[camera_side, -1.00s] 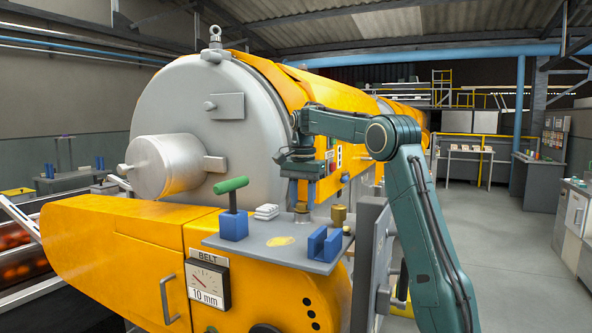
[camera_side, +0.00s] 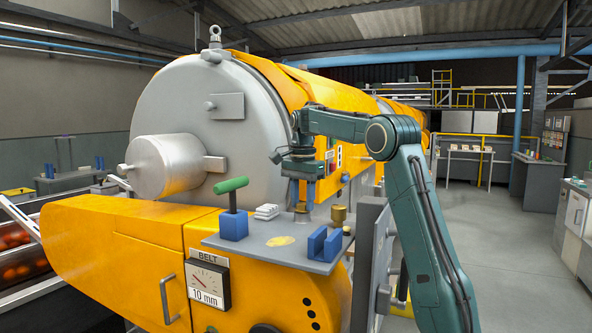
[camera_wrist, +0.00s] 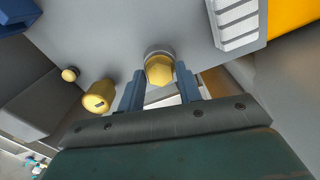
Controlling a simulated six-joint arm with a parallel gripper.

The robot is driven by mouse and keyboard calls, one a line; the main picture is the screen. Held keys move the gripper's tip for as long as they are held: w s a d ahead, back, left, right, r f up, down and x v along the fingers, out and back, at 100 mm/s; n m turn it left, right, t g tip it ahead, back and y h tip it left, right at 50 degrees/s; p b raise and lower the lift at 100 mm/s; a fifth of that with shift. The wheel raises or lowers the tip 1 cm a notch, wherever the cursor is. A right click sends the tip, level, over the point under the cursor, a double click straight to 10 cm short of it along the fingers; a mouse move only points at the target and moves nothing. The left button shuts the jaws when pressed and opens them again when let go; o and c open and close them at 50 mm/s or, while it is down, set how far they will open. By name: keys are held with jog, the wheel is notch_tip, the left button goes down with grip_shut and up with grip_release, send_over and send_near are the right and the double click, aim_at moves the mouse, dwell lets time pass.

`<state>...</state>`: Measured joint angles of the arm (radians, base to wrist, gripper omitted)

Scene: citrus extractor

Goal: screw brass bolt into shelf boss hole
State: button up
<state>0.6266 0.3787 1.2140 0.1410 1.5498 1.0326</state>
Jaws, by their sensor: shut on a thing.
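The brass bolt (camera_wrist: 159,71) shows its yellow hexagonal head in the wrist view, between the two blue fingers of my gripper (camera_wrist: 160,85). A round grey boss (camera_wrist: 157,52) shows around the far side of the head; the hole and the bolt's shank are hidden. In the side view my gripper (camera_side: 302,207) points down at the grey shelf (camera_side: 265,236), near its back edge. It is shut on the bolt, right at the boss. I cannot tell how deep the bolt sits.
On the shelf are a green-handled tool in a blue block (camera_side: 234,224), a white slotted block (camera_side: 267,211), a blue U-shaped holder (camera_side: 324,244), a brass cylinder (camera_side: 339,215) and a small brass knob (camera_wrist: 69,74). A yellow patch (camera_side: 280,241) lies on the front shelf area.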

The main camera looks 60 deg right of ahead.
jog(key=shift+m, duration=0.9)
jog(key=shift+m, duration=0.8)
jog(key=o, duration=0.5)
jog(key=shift+o, duration=0.2)
jog(key=shift+n, duration=0.9)
